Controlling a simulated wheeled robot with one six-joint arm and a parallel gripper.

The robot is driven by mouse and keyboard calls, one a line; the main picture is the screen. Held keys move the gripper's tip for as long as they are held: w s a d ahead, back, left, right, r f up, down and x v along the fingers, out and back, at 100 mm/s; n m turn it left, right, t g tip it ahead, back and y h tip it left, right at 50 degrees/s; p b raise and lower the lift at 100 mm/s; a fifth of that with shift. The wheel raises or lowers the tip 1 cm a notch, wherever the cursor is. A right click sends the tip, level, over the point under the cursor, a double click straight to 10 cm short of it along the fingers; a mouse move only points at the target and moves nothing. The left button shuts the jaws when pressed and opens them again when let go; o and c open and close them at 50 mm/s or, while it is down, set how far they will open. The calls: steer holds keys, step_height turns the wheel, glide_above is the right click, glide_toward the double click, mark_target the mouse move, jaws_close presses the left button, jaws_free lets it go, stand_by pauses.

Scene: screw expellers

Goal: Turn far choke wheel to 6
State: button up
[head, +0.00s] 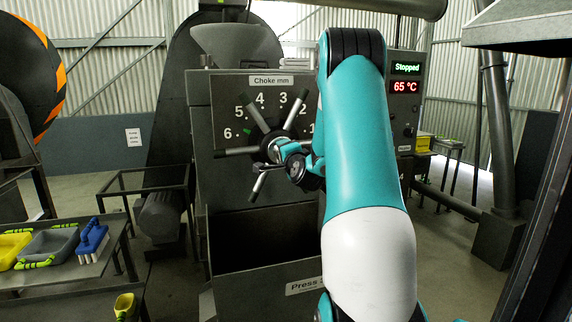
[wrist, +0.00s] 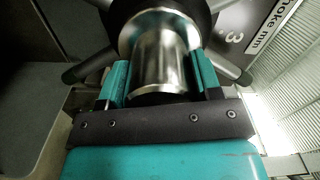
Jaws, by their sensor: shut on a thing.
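The choke wheel (head: 237,152) is on the dark panel under the "Choke mm" label in the head view. It has several metal spokes with dark grips around a round hub. Numbers 1 to 6 arc above it, 6 at the left. A small green mark (head: 247,132) shows just right of the 6 (head: 228,133). My gripper (head: 283,150) is at the wheel's middle. In the wrist view its teal fingers (wrist: 162,78) are shut on the shiny cylindrical hub (wrist: 160,62), one on each side. My arm hides part of the dial's right side.
A display (head: 405,77) reads "Stopped" and 65 °C. An open dark bin (head: 262,245) lies below the wheel. A side table (head: 75,270) at the left holds trays and a blue brush (head: 92,240). A metal edge (head: 515,30) juts in at upper right.

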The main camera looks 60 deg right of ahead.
steer(key=shift+f+n+b, duration=0.15)
steer(key=shift+n+b, duration=1)
steer(key=shift+n, duration=0.05)
steer(key=o, duration=1.3)
steer(key=shift+b+v, duration=4)
steer(key=shift+v, duration=4.7)
